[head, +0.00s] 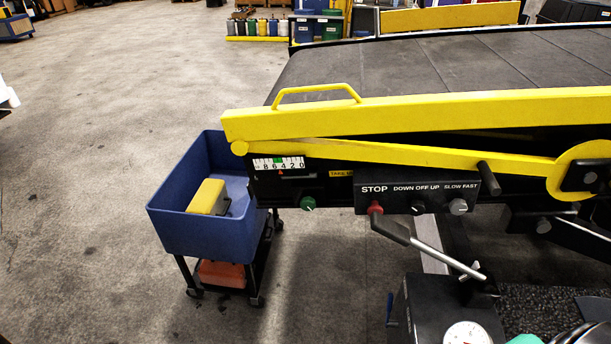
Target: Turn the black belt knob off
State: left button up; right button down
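The black belt knob (417,207) sits on the lower front of a black control box (400,184), under the label "DOWN OFF UP". It is small and dark here, and I cannot tell which label it points to. A red stop button (375,208) is to its left under "STOP". A grey knob (458,206) is to its right under "SLOW FAST". Neither of my grippers shows in the head view, and nothing touches the belt knob.
The belt loader (400,60) with yellow rails fills the upper right. A lever with a black grip (390,229) juts out just below the control box. A blue bin (185,229) on a cart holds a yellow-topped case (208,197). Open floor lies left.

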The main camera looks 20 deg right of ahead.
aim_at(416, 207)
jog(key=z, duration=1.45)
